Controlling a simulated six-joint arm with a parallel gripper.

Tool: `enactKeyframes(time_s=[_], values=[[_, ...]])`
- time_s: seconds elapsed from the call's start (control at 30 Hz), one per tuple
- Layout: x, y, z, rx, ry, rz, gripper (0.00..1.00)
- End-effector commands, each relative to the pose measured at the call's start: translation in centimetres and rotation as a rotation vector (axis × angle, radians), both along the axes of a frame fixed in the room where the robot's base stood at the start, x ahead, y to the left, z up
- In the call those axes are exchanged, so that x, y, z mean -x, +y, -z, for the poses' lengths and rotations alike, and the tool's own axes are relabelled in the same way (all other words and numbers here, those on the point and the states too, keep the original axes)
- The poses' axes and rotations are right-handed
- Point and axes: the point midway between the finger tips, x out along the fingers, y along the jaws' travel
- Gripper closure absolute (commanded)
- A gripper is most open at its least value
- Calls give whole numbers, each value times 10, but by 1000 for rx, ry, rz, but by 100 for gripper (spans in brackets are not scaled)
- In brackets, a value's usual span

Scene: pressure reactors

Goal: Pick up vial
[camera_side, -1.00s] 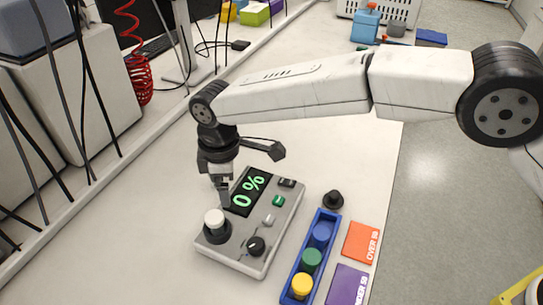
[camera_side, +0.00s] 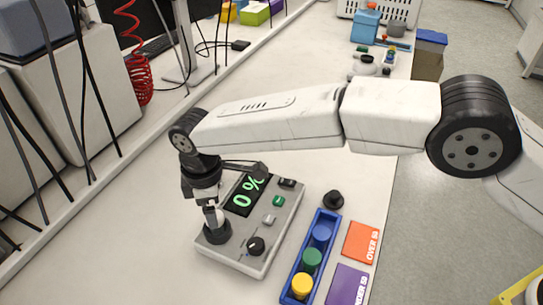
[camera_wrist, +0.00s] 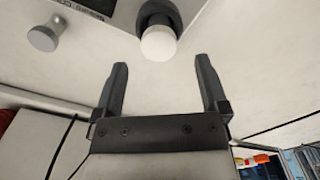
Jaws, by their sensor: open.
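A white-capped vial (camera_side: 211,217) stands upright in a round black holder (camera_side: 217,233) at the left corner of the grey device. My gripper (camera_side: 209,207) points down right at the vial and partly hides it. In the wrist view the white cap (camera_wrist: 158,43) shows just ahead of the gap between my two open, empty fingers (camera_wrist: 162,66). The cap lines up with the middle of that gap. A blue rack (camera_side: 296,279) holds vials with blue (camera_side: 322,233), green (camera_side: 311,258) and yellow (camera_side: 302,284) caps.
The grey device (camera_side: 268,247) shows 0 % on its display (camera_side: 245,195) and has several knobs and buttons. A black stopper-like piece (camera_side: 333,200), an orange card (camera_side: 361,243) and a purple card (camera_side: 348,284) lie to the right. The bench left of the device is clear.

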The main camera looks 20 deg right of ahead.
Motion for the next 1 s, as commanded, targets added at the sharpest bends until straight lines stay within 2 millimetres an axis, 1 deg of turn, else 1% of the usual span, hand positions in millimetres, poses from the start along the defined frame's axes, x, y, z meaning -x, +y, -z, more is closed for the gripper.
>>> enactKeyframes(time_s=[0.17, 0.43, 0.6, 1.0], values=[[0, -1, 8, 2, 1, 0, 6], [-1, -1, 38, 2, 1, 0, 6], [-1, -1, 50, 1, 0, 1, 6], [-1, -1, 52, 0, 0, 0, 6]])
